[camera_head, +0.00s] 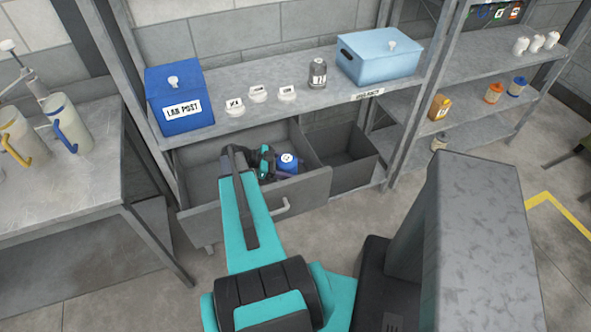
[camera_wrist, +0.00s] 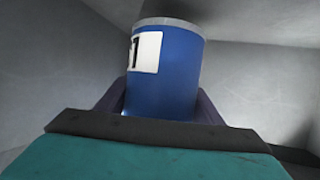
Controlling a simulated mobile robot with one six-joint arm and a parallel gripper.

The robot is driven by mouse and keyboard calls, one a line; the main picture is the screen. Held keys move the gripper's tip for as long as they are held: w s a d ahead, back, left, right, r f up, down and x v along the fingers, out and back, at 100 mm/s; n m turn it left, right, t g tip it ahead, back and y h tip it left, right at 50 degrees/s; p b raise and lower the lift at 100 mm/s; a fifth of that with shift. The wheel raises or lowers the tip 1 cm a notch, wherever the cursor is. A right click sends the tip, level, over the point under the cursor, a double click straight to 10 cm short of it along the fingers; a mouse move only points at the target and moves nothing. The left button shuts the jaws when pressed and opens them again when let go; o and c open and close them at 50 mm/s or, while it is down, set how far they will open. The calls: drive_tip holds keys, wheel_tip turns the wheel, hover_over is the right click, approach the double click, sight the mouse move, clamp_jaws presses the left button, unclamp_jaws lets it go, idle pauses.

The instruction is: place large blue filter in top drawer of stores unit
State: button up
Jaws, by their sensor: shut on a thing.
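The large blue filter (camera_wrist: 168,75) is a blue cylinder with a white label and a pale rim. My gripper (camera_wrist: 160,105) is shut on it, with a dark finger on each side. In the head view the filter (camera_head: 288,162) is inside the open top drawer (camera_head: 322,185) of the stores unit, in its right part, and looks tilted. My gripper (camera_head: 272,163) reaches into the drawer over the front panel. Whether the filter touches the drawer floor cannot be told.
A second open bin (camera_head: 350,165) lies right of the drawer. The shelf above holds a blue LAB POST box (camera_head: 180,97), small labelled items, a dark bottle (camera_head: 318,73) and a light blue box (camera_head: 378,58). A workbench (camera_head: 90,170) with jugs stands at left.

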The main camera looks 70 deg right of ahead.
drive_tip(key=shift+f+b, duration=0.55)
drive_tip(key=shift+b, duration=0.5)
drive_tip(key=o, duration=1.4)
drive_tip(key=shift+r+p, duration=0.4)
drive_tip(key=shift+p, duration=0.35)
drive_tip(key=shift+r+p, duration=0.35)
drive_tip(key=shift+p, duration=0.25)
drive_tip(key=shift+w+a+f+b, duration=0.1)
drive_tip(key=shift+w+a+b, duration=0.05)
drive_tip(key=shift+w+b, duration=0.3)
drive_tip(key=b+v, duration=0.4)
drive_tip(key=v, duration=0.7)
drive_tip(key=shift+b, duration=0.3)
